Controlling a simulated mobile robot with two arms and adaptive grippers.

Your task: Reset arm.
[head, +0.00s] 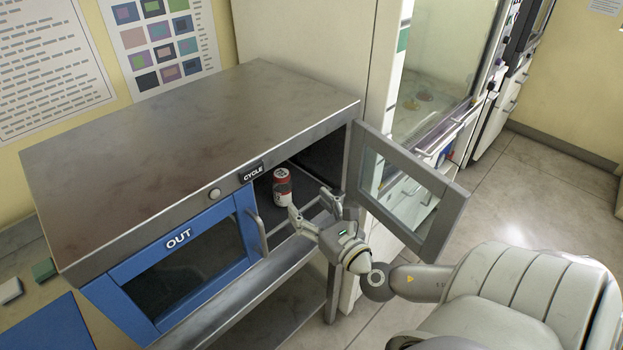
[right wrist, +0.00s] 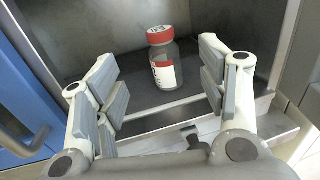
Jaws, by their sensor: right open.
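My right gripper (head: 316,212) is open and empty at the mouth of the incubator's right compartment, with its fingers pointing inward. A small bottle with a red cap (head: 282,186) stands upright on the dark compartment floor, beyond the fingertips. In the right wrist view the bottle (right wrist: 163,62) shows between the spread fingers of the gripper (right wrist: 165,85), apart from them, with a red and white label. The right arm reaches in from the lower right. My left gripper is not in view.
The incubator (head: 190,140) has a blue door marked OUT (head: 185,265), shut, on the left. The framed glass door (head: 408,190) of the right compartment stands open, close to my right arm. Open floor (head: 530,200) lies at the right.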

